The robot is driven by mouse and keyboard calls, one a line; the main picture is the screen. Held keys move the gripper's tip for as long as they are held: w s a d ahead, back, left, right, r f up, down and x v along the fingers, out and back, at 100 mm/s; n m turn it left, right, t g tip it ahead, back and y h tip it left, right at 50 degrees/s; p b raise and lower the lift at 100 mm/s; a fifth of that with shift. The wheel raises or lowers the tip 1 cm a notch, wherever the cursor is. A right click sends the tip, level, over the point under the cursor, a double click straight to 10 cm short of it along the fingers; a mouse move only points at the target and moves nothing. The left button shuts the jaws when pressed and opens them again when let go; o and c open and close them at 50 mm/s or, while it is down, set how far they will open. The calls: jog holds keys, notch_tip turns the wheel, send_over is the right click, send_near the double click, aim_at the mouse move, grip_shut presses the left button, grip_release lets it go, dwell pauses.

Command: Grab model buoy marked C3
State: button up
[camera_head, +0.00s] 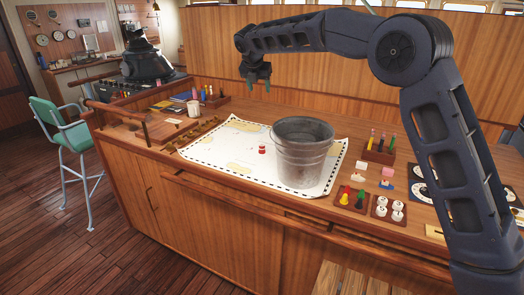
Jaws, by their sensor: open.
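Small model buoys in red, yellow (345,199) and green (360,198) stand in a wooden tray (339,207) at the counter's front edge. A small red and white piece (262,149) stands on the chart, left of the bucket; it may also be a buoy. The markings are too small to read, so I cannot tell which is C3. My gripper (257,84) hangs open and empty above the back of the counter, pointing down, well away from these pieces.
A metal bucket (302,155) stands on the chart (222,150) and hides part of it. A tray of white round pieces (397,213), a pen holder (379,150) and small blocks (387,173) are to its right. A white mug (193,108) stands at the left. The chart's left half is mostly clear.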

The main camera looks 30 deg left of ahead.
send_near(262, 145)
jog(key=x, duration=0.5)
jog(key=shift+s+a+f, duration=0.1)
jog(key=shift+s, duration=0.1)
jog(key=shift+x, duration=2.7)
jog(key=shift+w, duration=0.1)
jog(key=c, duration=1)
